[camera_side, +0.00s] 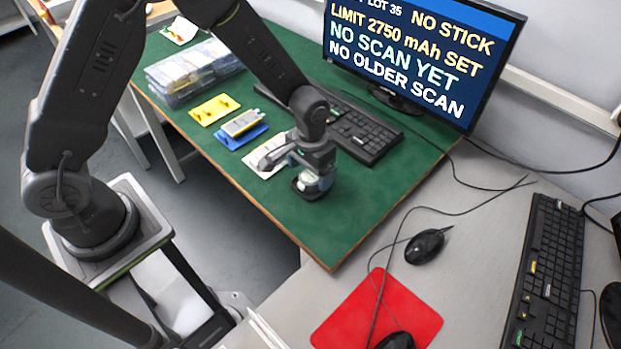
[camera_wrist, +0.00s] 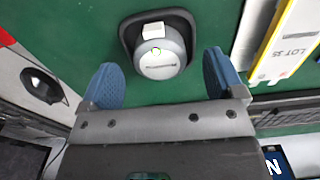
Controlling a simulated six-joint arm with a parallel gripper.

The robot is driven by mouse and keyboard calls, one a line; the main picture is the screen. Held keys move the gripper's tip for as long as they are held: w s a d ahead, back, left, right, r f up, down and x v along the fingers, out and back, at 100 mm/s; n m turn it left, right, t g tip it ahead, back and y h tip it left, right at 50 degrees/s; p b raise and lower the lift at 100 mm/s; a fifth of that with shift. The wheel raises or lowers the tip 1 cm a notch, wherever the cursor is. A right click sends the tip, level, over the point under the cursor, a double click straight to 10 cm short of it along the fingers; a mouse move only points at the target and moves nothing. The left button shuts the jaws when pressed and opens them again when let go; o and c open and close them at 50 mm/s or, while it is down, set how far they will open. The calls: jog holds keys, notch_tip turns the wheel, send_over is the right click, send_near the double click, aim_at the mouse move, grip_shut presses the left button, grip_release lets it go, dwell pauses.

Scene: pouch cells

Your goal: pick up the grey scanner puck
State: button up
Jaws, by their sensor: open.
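The grey scanner puck (camera_wrist: 160,58) is round, with a white block on its rim, a small green ring light and a dark slot. It sits in a dark rounded holder (camera_wrist: 128,35) on the green mat. In the side view the puck (camera_side: 308,183) is just below my gripper (camera_side: 312,162), partly hidden by it. In the wrist view my gripper (camera_wrist: 160,78) has its two blue fingertips spread wide, one on either side of the puck's near part, with visible gaps. Nothing is held between them.
A yellow tray (camera_side: 214,109), a blue tray (camera_side: 246,138) with a cell and a white tray (camera_side: 262,162) lie left of the puck. A clear box (camera_side: 190,75) stands behind them. A keyboard (camera_side: 355,133) and monitor (camera_side: 415,50) are behind. The mat's front is bare.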

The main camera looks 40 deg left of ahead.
notch_tip(320, 180, down, 2)
jog(key=shift+f, duration=0.1)
jog(key=c, duration=1.1)
